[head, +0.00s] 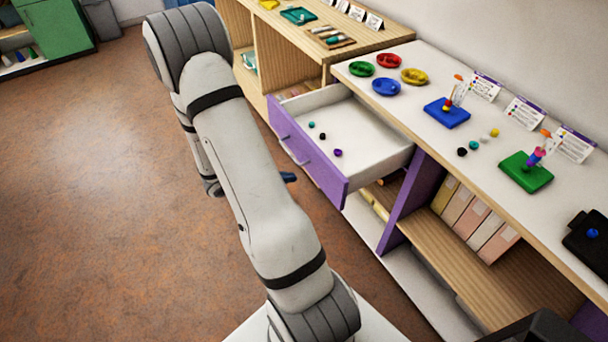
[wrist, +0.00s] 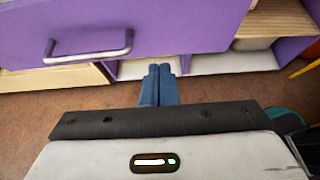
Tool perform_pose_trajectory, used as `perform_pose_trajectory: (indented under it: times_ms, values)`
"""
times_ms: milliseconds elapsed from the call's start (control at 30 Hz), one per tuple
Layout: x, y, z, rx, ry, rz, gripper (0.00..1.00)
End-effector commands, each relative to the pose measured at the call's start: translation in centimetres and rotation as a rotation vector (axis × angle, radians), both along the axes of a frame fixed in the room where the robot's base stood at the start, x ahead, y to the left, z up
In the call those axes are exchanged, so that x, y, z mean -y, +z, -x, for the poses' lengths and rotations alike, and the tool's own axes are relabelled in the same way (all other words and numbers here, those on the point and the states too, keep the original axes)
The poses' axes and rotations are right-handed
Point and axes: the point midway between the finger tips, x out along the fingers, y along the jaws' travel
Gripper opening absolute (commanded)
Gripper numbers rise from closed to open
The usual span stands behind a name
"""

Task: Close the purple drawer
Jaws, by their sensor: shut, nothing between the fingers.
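The purple drawer (head: 312,160) stands pulled out from the shelf unit in the head view, with a few small dark and teal beads on its white floor. Its purple front, with a metal bar handle, faces my arm. In the wrist view the drawer front (wrist: 190,25) fills the top, with the handle (wrist: 88,52) at the left. My gripper (wrist: 158,70) has its blue fingers together and empty, in front of the drawer's lower edge and right of the handle. In the head view my gripper (head: 289,177) is mostly hidden behind my arm; contact with the drawer cannot be told.
The white counter top (head: 440,75) above holds coloured bowls (head: 386,86), a blue bead board (head: 447,112), a green bead board (head: 525,172) and cards. Open shelves with folders (head: 480,222) lie right of the drawer. Brown floor (head: 90,200) is clear at the left.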

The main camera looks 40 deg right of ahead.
Motion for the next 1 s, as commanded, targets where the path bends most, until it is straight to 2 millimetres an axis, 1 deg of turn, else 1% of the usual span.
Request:
perform_pose_trajectory:
  times_ms: [33, 167, 200, 300, 400, 567, 800, 833, 867, 900, 1000]
  values:
    - [1.1, -0.6, 0.4, -0.003, -0.005, -0.002, 0.00]
    - [3.3, -1.9, 0.9, -0.003, -0.007, -0.001, 0.00]
    - [3.9, -1.6, 1.0, 0.000, -0.004, 0.000, 0.00]
    - [5.3, -1.6, 1.3, 0.001, -0.005, -0.001, 0.00]
    - [6.1, -1.6, 1.5, 0.001, -0.003, -0.002, 0.00]
    - [6.8, -1.7, 1.6, 0.002, -0.002, -0.002, 0.00]
    - [6.8, -1.7, 1.6, 0.002, -0.002, -0.002, 0.00]
    - [3.8, -1.7, 1.4, -0.004, 0.013, -0.003, 0.00]
    - [5.0, -1.7, 1.6, 0.000, 0.000, -0.001, 0.00]
    - [5.7, -1.7, 1.7, 0.001, -0.003, -0.002, 0.00]
    - [6.7, -1.7, 1.8, 0.002, -0.005, -0.002, 0.00]
